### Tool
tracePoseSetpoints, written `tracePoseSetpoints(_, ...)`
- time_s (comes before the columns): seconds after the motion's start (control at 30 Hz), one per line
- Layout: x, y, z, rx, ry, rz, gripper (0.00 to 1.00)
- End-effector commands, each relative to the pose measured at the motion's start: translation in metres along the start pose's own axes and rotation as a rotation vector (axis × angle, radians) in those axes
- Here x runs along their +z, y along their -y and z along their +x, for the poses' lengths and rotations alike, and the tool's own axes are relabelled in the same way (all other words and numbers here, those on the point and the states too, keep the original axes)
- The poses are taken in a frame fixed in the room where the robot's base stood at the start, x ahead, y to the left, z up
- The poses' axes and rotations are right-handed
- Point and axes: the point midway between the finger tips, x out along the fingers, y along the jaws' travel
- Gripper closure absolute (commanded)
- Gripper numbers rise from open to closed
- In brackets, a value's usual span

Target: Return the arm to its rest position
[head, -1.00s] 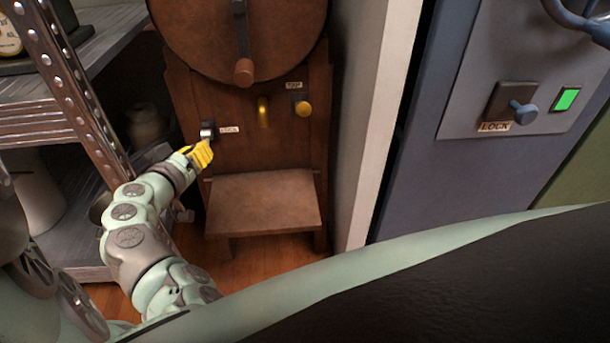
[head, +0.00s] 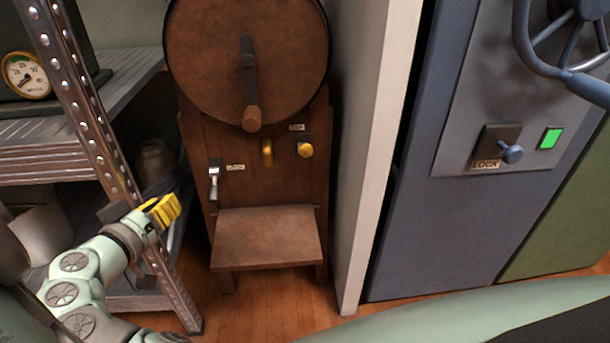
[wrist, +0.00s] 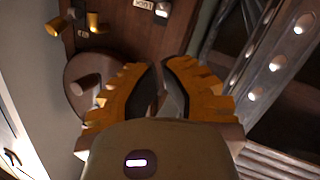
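My gripper (head: 168,207) has yellow fingers and is at the left in the head view, beside the metal shelf post. In the wrist view my gripper (wrist: 160,68) has its two fingertips slightly apart, with nothing seen between them. It is clear of the small lever (head: 214,182) on the brown wooden machine (head: 270,185). The lever's pale handle points down beside a small label. My arm reaches in from the lower left, bent, with its near part cut off by the frame.
The metal shelf post (head: 85,100) stands close to my gripper, with shelves behind it. A pale wall edge (head: 373,150) separates the machine from a blue cabinet (head: 400,230) with a lock lever (head: 511,154) and green light (head: 550,138). Wooden floor (head: 265,305) shows below the machine.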

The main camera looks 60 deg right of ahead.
Motion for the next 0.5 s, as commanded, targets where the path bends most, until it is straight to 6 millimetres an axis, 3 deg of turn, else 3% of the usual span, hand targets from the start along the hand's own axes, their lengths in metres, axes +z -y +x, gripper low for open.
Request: tracePoseSetpoints(0.5, -0.0002, 0.0001, -0.0072, -0.001, 0.0, 0.001, 1.0)
